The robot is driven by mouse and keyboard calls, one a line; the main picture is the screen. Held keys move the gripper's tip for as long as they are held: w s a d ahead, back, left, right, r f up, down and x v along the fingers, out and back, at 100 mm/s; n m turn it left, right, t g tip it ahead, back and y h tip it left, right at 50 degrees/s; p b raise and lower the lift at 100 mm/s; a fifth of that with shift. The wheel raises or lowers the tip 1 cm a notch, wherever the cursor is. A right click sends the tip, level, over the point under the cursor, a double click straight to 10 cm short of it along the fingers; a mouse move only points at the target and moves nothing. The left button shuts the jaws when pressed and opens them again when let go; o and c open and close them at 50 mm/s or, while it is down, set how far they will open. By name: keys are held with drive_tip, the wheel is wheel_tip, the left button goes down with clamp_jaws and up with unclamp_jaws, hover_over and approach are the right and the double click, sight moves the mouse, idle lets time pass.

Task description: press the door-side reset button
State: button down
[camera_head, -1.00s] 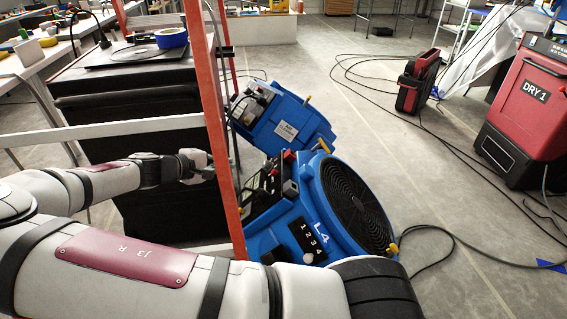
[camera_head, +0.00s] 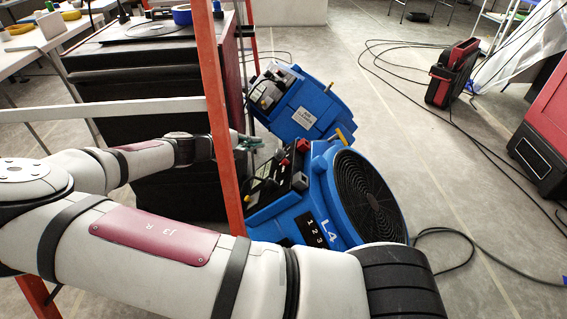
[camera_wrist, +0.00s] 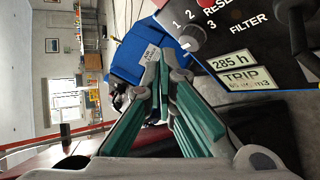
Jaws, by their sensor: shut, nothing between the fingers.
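My gripper (camera_head: 248,142) shows just right of the orange post in the head view, near the control end of the front blue fan unit marked L4 (camera_head: 318,188). Its green-padded fingers (camera_wrist: 157,75) are together at the tips, with nothing between them in the wrist view. At the wrist view's upper right is a dark panel (camera_wrist: 235,50) with a RESET label, a red button (camera_wrist: 207,3) cut by the top edge, and a grey knob (camera_wrist: 192,38). The fingertips are apart from the button in the picture. A second blue unit (camera_head: 305,108) stands behind L4. I cannot tell which unit is door-side.
An orange post (camera_head: 222,120) and a pale crossbar (camera_head: 100,110) stand close to my arm. A black cabinet (camera_head: 150,85) is behind it. Cables (camera_head: 440,105) lie on the floor at right, near a red case (camera_head: 452,75). Floor between is open.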

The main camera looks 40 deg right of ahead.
sight(285, 162)
drive_tip(key=shift+s+d+f+b, duration=0.55)
drive_tip(key=shift+s+d+f, duration=0.3)
drive_tip(key=shift+f, duration=0.25)
drive_tip(key=shift+s+d+f+b, duration=0.55)
drive_tip(key=shift+s+d+f, duration=0.25)
drive_tip(key=shift+f, duration=0.25)
drive_tip(key=shift+s+d+f, duration=0.1)
drive_tip(key=shift+s+d+f, duration=0.1)
drive_tip(key=shift+d+f, duration=0.05)
drive_tip(key=shift+s+d+f, duration=0.3)
drive_tip(key=shift+f, duration=0.05)
idle(1.0)
drive_tip(key=shift+r, duration=0.1)
drive_tip(key=shift+w+a+r+p, duration=0.5)
drive_tip(key=shift+r, duration=0.05)
idle(0.4)
